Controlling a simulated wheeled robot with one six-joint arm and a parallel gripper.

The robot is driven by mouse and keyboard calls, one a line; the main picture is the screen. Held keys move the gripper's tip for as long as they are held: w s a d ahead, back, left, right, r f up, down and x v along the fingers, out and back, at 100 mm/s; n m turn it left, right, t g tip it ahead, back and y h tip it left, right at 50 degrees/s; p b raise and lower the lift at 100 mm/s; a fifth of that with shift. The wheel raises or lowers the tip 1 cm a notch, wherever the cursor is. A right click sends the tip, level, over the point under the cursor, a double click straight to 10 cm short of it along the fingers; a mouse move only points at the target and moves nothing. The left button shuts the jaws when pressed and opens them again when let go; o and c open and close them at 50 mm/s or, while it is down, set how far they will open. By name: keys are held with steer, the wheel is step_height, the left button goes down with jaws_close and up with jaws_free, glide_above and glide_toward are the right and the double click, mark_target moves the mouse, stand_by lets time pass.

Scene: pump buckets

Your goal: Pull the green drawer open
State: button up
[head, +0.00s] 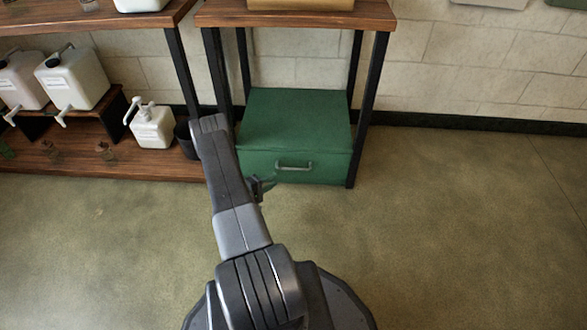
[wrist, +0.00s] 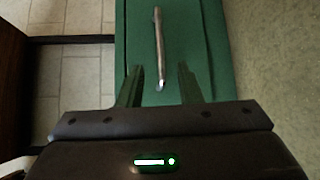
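The green drawer (head: 296,168) is the front of a green box (head: 295,110) standing on the floor under a wooden-topped table. It looks closed. Its metal bar handle (head: 295,166) is on the front, and in the wrist view the handle (wrist: 159,45) runs up and down the picture. My gripper (head: 262,186) is in front of the drawer's left part, partly hidden by my arm. In the wrist view my gripper (wrist: 158,85) has its two fingers apart, with the near end of the handle showing between the fingertips. I cannot tell whether they touch it.
Black table legs (head: 361,95) stand on both sides of the green box. At the left, a low wooden shelf (head: 110,165) holds white containers with pumps (head: 152,126) and a dark bucket (head: 186,140). The floor (head: 450,220) in front and to the right is clear.

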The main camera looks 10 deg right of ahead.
mark_target(294, 169)
steer(key=b+x, duration=0.3)
steer(key=x, duration=0.9)
steer(key=shift+d+b, duration=0.15)
steer(key=shift+b, duration=0.15)
steer(key=shift+s, duration=0.1)
jaws_close()
